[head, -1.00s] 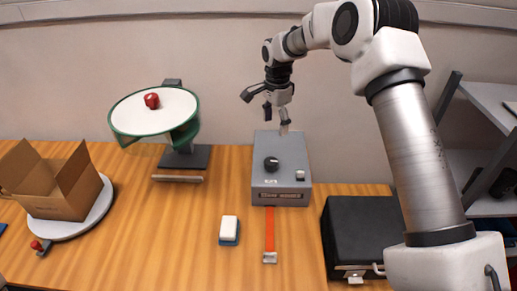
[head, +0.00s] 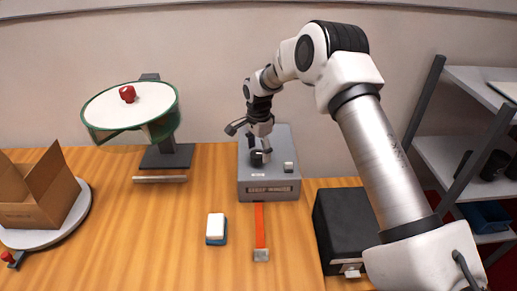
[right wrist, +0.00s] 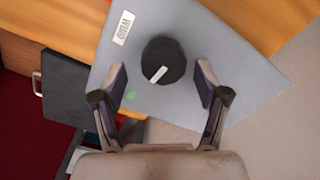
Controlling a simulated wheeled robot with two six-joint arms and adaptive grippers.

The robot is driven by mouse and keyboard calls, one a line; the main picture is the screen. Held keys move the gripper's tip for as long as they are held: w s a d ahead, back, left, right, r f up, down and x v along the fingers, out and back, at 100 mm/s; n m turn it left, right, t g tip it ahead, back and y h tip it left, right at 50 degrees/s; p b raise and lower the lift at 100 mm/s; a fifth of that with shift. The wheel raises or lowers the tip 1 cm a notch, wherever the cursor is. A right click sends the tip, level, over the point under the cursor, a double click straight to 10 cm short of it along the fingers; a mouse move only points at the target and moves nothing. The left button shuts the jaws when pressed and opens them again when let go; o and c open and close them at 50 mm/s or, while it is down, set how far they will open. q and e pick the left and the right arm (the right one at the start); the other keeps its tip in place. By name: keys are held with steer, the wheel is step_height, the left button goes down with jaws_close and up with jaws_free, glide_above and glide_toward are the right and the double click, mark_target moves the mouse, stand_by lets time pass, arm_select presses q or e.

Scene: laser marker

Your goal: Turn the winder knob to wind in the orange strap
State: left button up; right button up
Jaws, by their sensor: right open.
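The grey winder box (head: 268,183) stands on the wooden table against the back wall, with a label on its front. Its black round knob (head: 256,158) is partly covered by my right gripper (head: 259,148) in the head view. In the right wrist view, the knob (right wrist: 163,60) with a white mark shows between the open fingers of my right gripper (right wrist: 161,82), a little ahead of the tips, with room on both sides. The orange strap (head: 260,225) comes out of the box front and lies straight on the table, ending in a metal clip (head: 261,254). My left gripper is not in view.
A blue and white block (head: 216,228) lies left of the strap. A black case (head: 345,230) stands to the right. A green-rimmed round stand (head: 130,107) with a red object, a cardboard box (head: 35,195) on a turntable, and shelves (head: 455,150) stand farther out.

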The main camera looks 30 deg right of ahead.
steer(key=shift+w+f, duration=0.1)
steer(key=shift+f, duration=0.35)
steer(key=shift+w+f, duration=0.2)
steer(key=shift+w, duration=0.05)
steer(key=shift+s+r, duration=0.1)
steer(key=shift+s, duration=0.05)
steer(key=c, duration=1.2)
steer(key=shift+o, duration=0.2)
steer(key=shift+n, duration=0.3)
